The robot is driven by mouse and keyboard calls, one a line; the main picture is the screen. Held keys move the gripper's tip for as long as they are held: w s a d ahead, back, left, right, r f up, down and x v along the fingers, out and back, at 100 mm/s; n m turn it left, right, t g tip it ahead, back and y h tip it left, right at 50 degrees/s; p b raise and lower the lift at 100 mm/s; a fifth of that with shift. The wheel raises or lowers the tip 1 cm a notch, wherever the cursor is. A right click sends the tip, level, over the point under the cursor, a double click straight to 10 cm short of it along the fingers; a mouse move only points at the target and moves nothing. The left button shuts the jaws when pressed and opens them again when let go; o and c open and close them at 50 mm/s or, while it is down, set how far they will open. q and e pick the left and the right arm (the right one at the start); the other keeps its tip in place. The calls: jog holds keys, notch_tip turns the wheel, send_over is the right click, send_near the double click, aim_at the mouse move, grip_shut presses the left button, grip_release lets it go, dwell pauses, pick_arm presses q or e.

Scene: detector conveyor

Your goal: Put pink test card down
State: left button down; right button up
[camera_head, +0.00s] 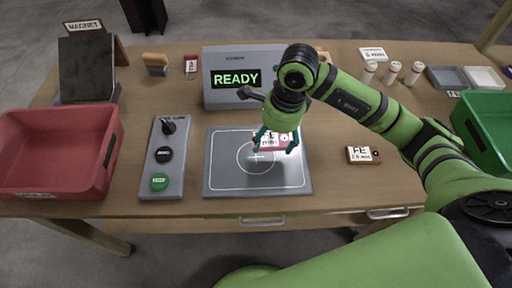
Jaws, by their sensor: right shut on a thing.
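The pink test card (274,142) has a white label and is held between the fingers of my right gripper (276,140). My right gripper is shut on it, pointing down over the grey plate (215,180), which has a white rounded outline, circle and cross. The card covers the upper right part of the circle. I cannot tell whether the card touches the plate. Behind the plate, the detector box (225,94) shows "READY" in green. My left gripper is not in view.
A red bin (55,140) stands at left, and a green bin (490,125) at right. A control panel (165,145) with a knob and buttons lies left of the plate. Another card labelled "FE" (363,155) lies right of the plate. Small trays and white-topped cylinders (393,70) are at back right.

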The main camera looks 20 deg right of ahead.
aim_at(256, 161)
jog(key=a, duration=0.1)
jog(key=a+f, duration=0.2)
jog(key=shift+w+a+p, duration=0.3)
jog(key=shift+p, duration=0.1)
notch_tip(256, 161, down, 4)
jog(key=shift+r+p, duration=0.15)
jog(key=shift+p, duration=0.65)
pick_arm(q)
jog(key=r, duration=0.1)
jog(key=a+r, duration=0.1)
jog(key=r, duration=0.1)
pick_arm(e)
jog(key=shift+f, duration=0.2)
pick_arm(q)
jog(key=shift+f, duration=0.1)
pick_arm(e)
jog(key=shift+f, duration=0.1)
jog(key=shift+f+b, duration=0.15)
jog(key=shift+b, duration=0.15)
jog(key=o, duration=1.2)
